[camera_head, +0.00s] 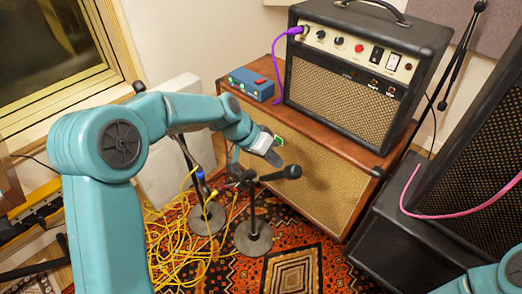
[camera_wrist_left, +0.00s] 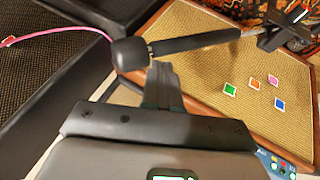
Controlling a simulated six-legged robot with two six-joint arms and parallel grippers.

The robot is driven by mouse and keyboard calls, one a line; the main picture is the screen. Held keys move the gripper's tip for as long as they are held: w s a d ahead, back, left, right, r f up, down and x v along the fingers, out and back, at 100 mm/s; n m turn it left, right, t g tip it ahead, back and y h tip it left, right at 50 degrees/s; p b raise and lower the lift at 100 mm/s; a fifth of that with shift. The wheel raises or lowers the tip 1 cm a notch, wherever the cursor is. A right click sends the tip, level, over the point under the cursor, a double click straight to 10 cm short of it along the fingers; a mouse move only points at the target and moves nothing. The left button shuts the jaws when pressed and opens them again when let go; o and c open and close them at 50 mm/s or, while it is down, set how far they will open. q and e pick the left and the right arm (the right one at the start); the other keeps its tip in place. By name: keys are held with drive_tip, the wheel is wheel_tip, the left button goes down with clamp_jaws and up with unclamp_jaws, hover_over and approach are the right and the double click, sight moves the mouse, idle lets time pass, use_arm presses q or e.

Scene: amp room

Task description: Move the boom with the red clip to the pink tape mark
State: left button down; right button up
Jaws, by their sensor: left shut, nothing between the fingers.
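In the head view a black microphone (camera_head: 290,172) on a short boom tops a stand with a round base (camera_head: 253,237). A second stand (camera_head: 205,217) with a blue clip (camera_head: 200,174) is to its left. I cannot make out a red clip. My left gripper (camera_head: 272,156) is shut and empty, just above the microphone in the picture. In the left wrist view its fingers (camera_wrist_left: 162,78) end close to the microphone (camera_wrist_left: 185,45); contact cannot be told. My right gripper is out of view.
The wooden cabinet (camera_head: 312,188) carries an amplifier (camera_head: 345,90) and a blue pedal (camera_head: 251,84). Yellow cable (camera_head: 172,240) lies around the stands. Black speakers (camera_head: 400,235) stand at right.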

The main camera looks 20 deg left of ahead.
use_arm(q)
drive_tip(key=shift+d, duration=0.4)
drive_tip(key=shift+s, duration=0.1)
drive_tip(key=s+d+f+b, duration=0.2)
drive_tip(key=d+f+b, duration=0.3)
drive_tip(key=d, duration=0.1)
drive_tip(key=shift+b, duration=0.3)
drive_tip(key=shift+s+d+f, duration=0.1)
